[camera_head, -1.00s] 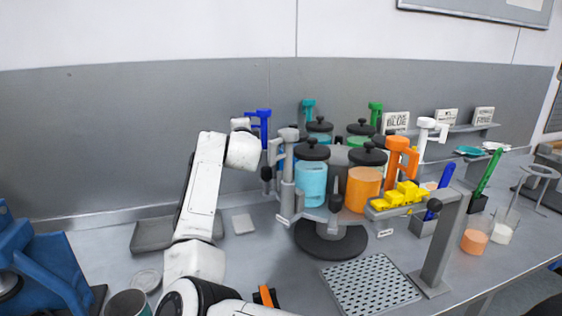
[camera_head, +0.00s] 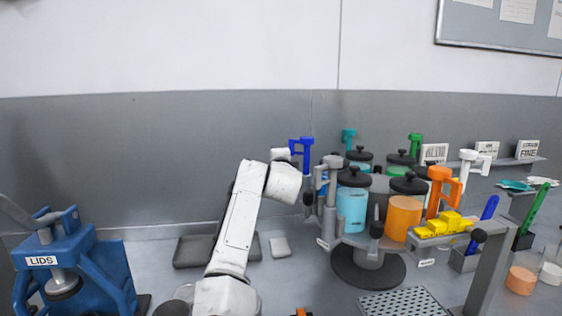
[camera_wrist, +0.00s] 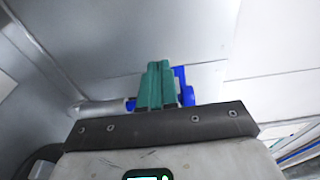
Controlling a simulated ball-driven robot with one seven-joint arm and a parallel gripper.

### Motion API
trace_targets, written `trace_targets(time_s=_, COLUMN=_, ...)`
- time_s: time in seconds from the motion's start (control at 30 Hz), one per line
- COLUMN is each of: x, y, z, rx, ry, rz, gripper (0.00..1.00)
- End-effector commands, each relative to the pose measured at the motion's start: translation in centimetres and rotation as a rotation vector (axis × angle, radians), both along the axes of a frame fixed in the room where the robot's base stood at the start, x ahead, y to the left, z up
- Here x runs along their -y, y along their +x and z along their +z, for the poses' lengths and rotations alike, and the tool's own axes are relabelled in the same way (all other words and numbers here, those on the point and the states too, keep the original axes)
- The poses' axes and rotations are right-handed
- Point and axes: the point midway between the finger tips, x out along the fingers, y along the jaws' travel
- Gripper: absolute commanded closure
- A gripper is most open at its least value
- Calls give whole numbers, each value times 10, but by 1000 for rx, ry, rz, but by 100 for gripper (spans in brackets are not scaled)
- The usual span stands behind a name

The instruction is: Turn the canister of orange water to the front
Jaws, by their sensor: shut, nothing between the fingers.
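The canister of orange water (camera_head: 403,218) has a black lid and stands at the front right of a round carousel (camera_head: 368,268) with a dark base. A canister of light blue water (camera_head: 352,210) stands beside it at the front left. Two more lidded canisters, one teal (camera_head: 359,158) and one green (camera_head: 401,160), are behind them. My gripper (camera_wrist: 155,68) shows teal fingers pressed together in the wrist view, with nothing between them. It is near a blue handle (camera_wrist: 183,88). In the head view my arm reaches up left of the carousel, and the fingertips cannot be made out.
An orange handle (camera_head: 440,190) and a shelf of yellow blocks (camera_head: 442,226) crowd the orange canister's right side. A grey post (camera_head: 331,185) stands left of the blue canister. A blue lid press (camera_head: 70,262) is at the far left. A perforated plate (camera_head: 405,303) lies in front.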

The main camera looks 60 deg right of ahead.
Motion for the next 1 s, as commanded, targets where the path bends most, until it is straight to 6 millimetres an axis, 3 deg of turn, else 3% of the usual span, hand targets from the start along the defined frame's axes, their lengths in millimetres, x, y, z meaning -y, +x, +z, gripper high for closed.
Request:
trace_targets(time_s=0.3, x=-56, y=-12, z=-4, rx=1, ry=1, rz=3, gripper=100)
trace_targets(time_s=0.5, x=-79, y=-19, z=-3, rx=0, ry=1, rz=1, gripper=100)
trace_targets(time_s=1.0, x=-85, y=-21, z=-2, rx=0, ry=2, rz=0, gripper=100)
